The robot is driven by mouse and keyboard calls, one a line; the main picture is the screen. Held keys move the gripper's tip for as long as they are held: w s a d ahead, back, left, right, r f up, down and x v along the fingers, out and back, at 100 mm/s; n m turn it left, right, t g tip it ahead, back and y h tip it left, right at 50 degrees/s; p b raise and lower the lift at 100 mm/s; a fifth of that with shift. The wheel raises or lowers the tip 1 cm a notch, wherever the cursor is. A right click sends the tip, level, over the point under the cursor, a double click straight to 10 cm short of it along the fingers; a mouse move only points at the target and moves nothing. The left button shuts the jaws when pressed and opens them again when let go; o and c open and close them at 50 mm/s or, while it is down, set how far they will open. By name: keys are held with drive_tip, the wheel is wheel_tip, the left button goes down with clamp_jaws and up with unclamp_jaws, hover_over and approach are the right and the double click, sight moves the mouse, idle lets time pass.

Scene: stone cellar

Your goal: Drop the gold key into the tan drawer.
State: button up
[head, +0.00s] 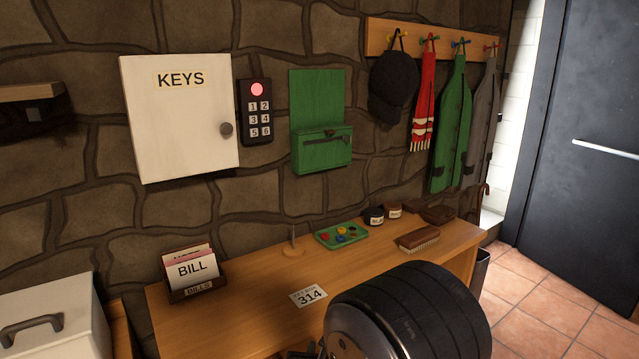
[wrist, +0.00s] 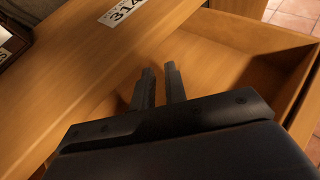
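My gripper (wrist: 160,70) points down over an open wooden drawer (wrist: 301,92) in the wrist view. Its two dark fingers stand a little apart, with bare wood showing between them and nothing seen held. The drawer is tan-orange like the desk; its visible inside at the right looks empty, and the rest is hidden behind my gripper. In the head view my dark arm covers the desk front, so the drawer and fingertips are hidden there. I see no gold key in either view. A white KEYS cabinet (head: 180,125) on the wall is shut.
The desk (head: 240,300) carries a bill holder (head: 192,275), a 314 card (head: 308,296), a spike (head: 293,245), a green tray (head: 341,236), jars and a brush (head: 418,240). A keypad (head: 258,113) with a red light and a green wall box (head: 322,150) hang above.

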drive_tip(key=shift+o, duration=1.3)
drive_tip(key=shift+s, duration=0.1)
drive_tip(key=v, duration=1)
drive_tip(key=shift+s+p, duration=0.3)
drive_tip(key=shift+p, duration=0.15)
drive_tip(key=shift+r, duration=0.15)
drive_tip(key=x, duration=1.1)
drive_tip(key=shift+w+b, duration=0.1)
drive_tip(key=shift+b, duration=0.25)
drive_tip(key=shift+r+p, duration=1.8)
drive_tip(key=shift+r, duration=0.75)
